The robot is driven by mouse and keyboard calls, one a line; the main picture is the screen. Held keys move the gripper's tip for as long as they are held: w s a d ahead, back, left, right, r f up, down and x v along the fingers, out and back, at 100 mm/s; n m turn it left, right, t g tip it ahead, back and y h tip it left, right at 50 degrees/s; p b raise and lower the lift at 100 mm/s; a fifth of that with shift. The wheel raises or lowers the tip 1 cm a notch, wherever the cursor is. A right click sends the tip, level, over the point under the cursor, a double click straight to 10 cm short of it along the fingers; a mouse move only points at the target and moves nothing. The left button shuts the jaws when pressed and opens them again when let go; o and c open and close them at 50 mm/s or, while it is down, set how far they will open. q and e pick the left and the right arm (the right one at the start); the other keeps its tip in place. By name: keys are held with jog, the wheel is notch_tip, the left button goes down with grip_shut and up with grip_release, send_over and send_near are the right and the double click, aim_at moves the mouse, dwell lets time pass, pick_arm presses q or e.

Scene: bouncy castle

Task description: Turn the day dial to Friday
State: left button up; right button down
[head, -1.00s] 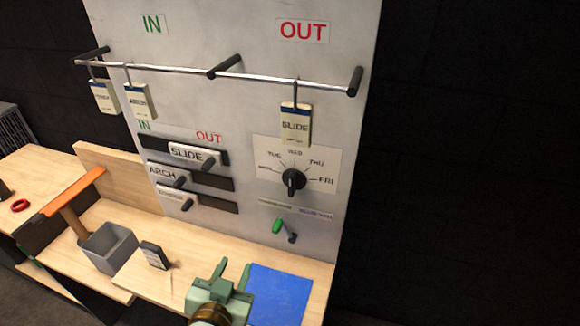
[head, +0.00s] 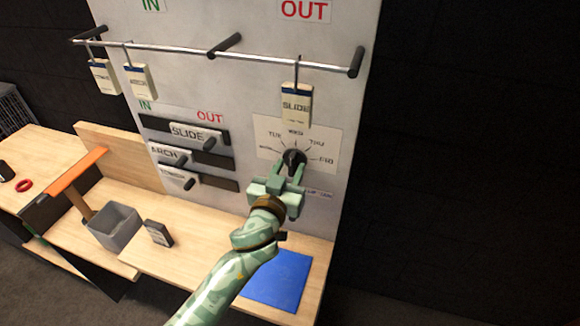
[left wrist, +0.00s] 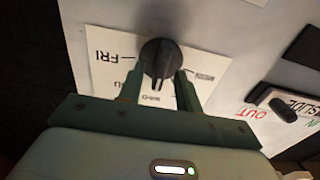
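The day dial is a black round knob (head: 294,158) on a white card (head: 262,150) with day labels, mounted on the upright grey panel. FRI is printed at the card's right in the head view. In the left wrist view the dial (left wrist: 160,58) shows upside down with FRI (left wrist: 104,57) on its left. The knob's ridge looks roughly upright; I cannot tell which day it points to. My left gripper (head: 291,174) is open at the dial, its fingers (left wrist: 160,80) spread on either side of the knob's near part. I cannot tell whether they touch it. My right gripper is out of view.
A rail (head: 180,49) with hanging tags crosses the panel; the SLIDE tag (head: 296,104) hangs just above the dial. Slider labels (head: 186,132) are to the left. A blue mat (head: 276,278), grey bin (head: 113,228) and small black block (head: 158,232) are on the wooden bench.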

pick_arm(q)
jog(key=shift+w+d, duration=0.2)
jog(key=shift+w, duration=0.35)
grip_shut()
